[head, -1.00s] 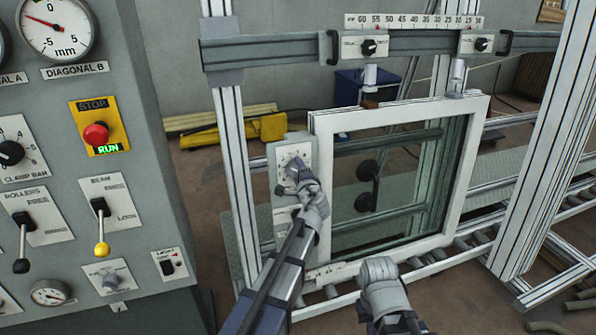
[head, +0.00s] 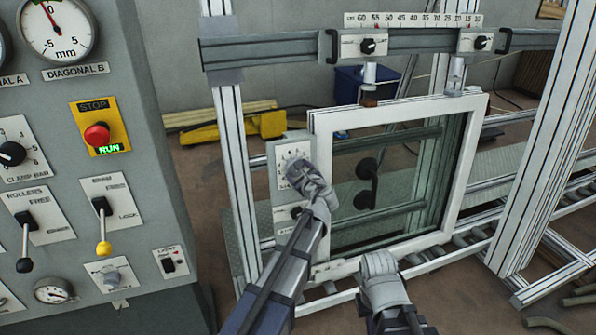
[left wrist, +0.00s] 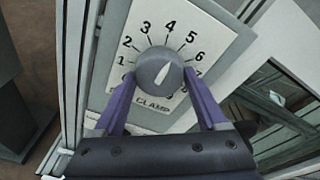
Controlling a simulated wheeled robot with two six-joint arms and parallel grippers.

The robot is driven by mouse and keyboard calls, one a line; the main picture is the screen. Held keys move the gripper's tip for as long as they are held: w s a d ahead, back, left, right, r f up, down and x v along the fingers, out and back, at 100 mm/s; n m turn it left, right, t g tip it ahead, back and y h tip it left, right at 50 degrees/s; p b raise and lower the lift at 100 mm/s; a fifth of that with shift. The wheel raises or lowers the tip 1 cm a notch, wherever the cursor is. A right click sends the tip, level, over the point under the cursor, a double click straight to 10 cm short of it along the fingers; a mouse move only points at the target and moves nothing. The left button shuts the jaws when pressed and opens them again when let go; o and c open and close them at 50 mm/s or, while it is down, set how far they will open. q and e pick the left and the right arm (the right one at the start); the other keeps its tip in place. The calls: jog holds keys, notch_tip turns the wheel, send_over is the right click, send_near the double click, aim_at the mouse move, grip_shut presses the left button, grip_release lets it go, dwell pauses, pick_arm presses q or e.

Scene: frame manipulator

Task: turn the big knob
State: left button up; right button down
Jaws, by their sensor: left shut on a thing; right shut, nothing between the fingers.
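The big knob (left wrist: 158,72) is a round grey dial with a white pointer on a white plate marked CLAMP, with numbers around it. In the left wrist view the pointer slants up and right. My left gripper (head: 304,176) is shut on the knob, one purple finger on each side of it. In the head view the gripper hides the knob, while the dial plate (head: 290,160) shows above it. My right gripper (head: 378,268) is shut and empty, low in front of the white window frame (head: 462,170).
A grey control cabinet (head: 140,190) with gauges, levers and a red stop button (head: 97,134) stands at left. A smaller black knob (head: 296,212) sits below the dial plate. A metal rail (head: 430,45) crosses above the window frame, and rollers run beneath it.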

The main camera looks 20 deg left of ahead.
pick_arm(q)
jog(key=shift+m+y, duration=0.3)
jog(key=shift+m, duration=1)
jog(key=o, duration=1.3)
jog(key=p+v, duration=0.1)
jog(key=v, duration=0.6)
jog(key=shift+s+d+p, duration=0.25)
jog(key=shift+s+p, duration=0.05)
jog(key=shift+p, duration=0.1)
jog(key=shift+r, duration=0.1)
